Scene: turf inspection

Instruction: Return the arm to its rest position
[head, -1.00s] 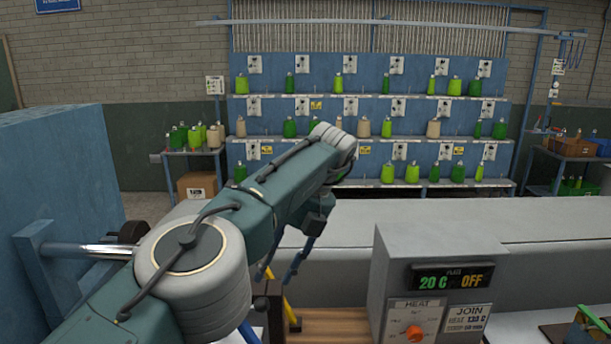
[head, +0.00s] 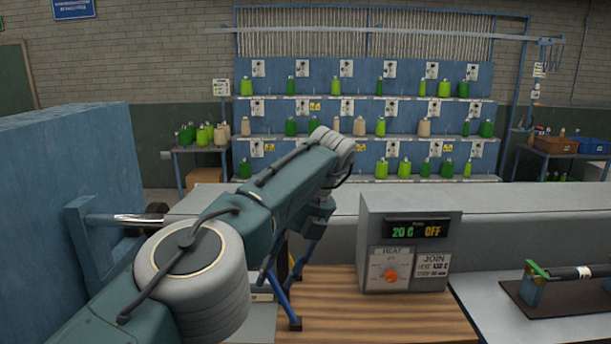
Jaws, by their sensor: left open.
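My left arm (head: 265,215) comes in from the lower left, a green-teal link with grey rounded joints, and reaches toward the middle of the head view. Its gripper (head: 279,298) hangs below the wrist with blue fingers pointing down. The fingers are apart and nothing shows between them. They are in front of the left part of a wooden board (head: 390,318), left of the grey heater box; whether they touch the board I cannot tell. Part of the gripper is hidden behind the arm. My right gripper is not in view.
The heater box (head: 409,250) reads 20 C and OFF. At right, a dark tray (head: 523,296) carries a black rod in a blue holder. A blue panel (head: 60,185) stands close on the left. Behind, a blue rack (head: 365,75) holds several green and tan bottles.

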